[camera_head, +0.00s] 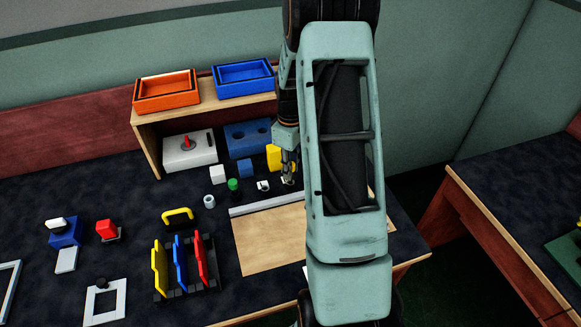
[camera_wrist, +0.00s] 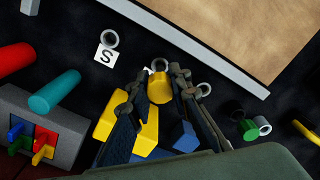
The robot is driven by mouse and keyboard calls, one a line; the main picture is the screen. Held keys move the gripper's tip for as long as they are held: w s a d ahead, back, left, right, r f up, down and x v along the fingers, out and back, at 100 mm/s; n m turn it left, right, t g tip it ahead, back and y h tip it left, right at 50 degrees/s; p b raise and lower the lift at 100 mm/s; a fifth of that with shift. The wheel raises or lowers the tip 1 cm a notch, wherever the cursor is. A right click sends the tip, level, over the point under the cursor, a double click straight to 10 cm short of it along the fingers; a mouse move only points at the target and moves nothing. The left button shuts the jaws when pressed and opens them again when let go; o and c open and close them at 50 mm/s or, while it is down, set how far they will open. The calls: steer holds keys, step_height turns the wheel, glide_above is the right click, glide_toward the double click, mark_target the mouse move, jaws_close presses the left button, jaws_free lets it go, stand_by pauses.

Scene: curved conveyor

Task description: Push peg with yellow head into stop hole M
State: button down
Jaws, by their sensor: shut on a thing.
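In the wrist view my gripper (camera_wrist: 160,74) is shut on the peg with the yellow head (camera_wrist: 160,91). The head is a faceted yellow block between the fingers, and its far end points at a small grey ring (camera_wrist: 158,63). Whether the peg is inside this ring or just above it I cannot tell. A pale tag lies by the ring, but its letter is hidden, so I cannot confirm it is M. Another grey ring (camera_wrist: 109,38) has a tag S (camera_wrist: 105,57) beside it. In the head view my gripper (camera_head: 287,181) points down at the table, and the peg is not clear there.
A yellow block (camera_wrist: 108,122) and a blue block (camera_wrist: 184,138) stand close to the fingers. A green peg (camera_head: 233,185) and a white cube (camera_head: 217,174) stand left. A grey rail (camera_head: 262,205) borders the tan board.

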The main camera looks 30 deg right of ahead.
steer(key=shift+f+b, duration=0.95)
steer(key=shift+f, duration=0.5)
steer(key=c, duration=1.7)
jaws_free()
steer(key=shift+r, duration=0.15)
step_height(320, 180, up, 12)
steer(key=shift+f, duration=0.1)
